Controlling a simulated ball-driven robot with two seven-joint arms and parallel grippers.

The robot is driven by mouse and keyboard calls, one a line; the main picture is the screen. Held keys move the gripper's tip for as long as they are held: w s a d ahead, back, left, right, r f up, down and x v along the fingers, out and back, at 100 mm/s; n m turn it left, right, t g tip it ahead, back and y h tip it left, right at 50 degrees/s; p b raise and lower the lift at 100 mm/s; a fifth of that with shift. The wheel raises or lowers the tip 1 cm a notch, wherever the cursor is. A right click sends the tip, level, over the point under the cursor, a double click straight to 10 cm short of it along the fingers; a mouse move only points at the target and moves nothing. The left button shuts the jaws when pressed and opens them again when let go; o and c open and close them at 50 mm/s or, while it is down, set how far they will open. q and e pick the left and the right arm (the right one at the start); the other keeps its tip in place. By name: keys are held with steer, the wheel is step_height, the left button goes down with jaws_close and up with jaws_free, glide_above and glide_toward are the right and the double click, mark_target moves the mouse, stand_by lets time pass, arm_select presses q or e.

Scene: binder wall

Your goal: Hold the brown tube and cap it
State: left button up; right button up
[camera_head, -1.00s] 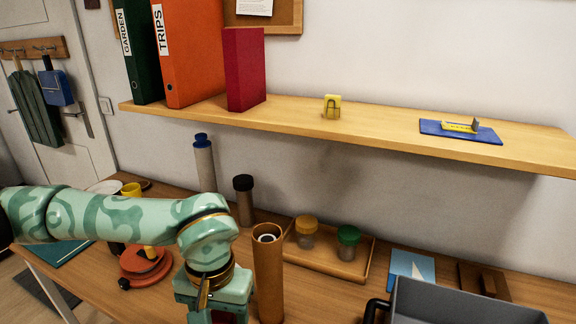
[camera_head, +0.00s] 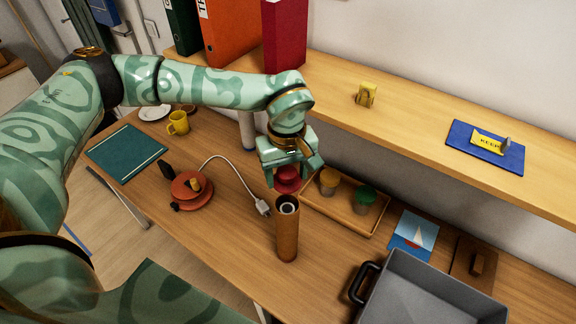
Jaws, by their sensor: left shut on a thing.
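The brown tube (camera_head: 287,238) stands upright on the wooden table in the middle of the view. Its top is open, and a pale rolled thing (camera_head: 288,208) shows inside the mouth. My left gripper (camera_head: 288,172) is shut on a red cap (camera_head: 287,184), with its fingers pointing down. The cap appears just above and behind the tube's mouth in the picture, apart from it. I cannot tell exactly how far it is from the mouth. My right gripper is not in view, and no gripper holds the tube.
A wooden tray (camera_head: 336,217) with yellow-lidded and green-lidded jars is right of the tube. A grey bin (camera_head: 436,292) stands at the front right. A red cable reel (camera_head: 192,193) and white cable lie left. The shelf (camera_head: 410,116) overhangs the back.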

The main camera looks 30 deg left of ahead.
mark_target(287, 186)
arm_select(q)
steer(key=shift+r, duration=0.1)
steer(key=shift+f+b, duration=0.3)
steer(key=shift+f, duration=0.4)
steer(key=shift+f+b, duration=1)
steer(key=shift+f, duration=0.65)
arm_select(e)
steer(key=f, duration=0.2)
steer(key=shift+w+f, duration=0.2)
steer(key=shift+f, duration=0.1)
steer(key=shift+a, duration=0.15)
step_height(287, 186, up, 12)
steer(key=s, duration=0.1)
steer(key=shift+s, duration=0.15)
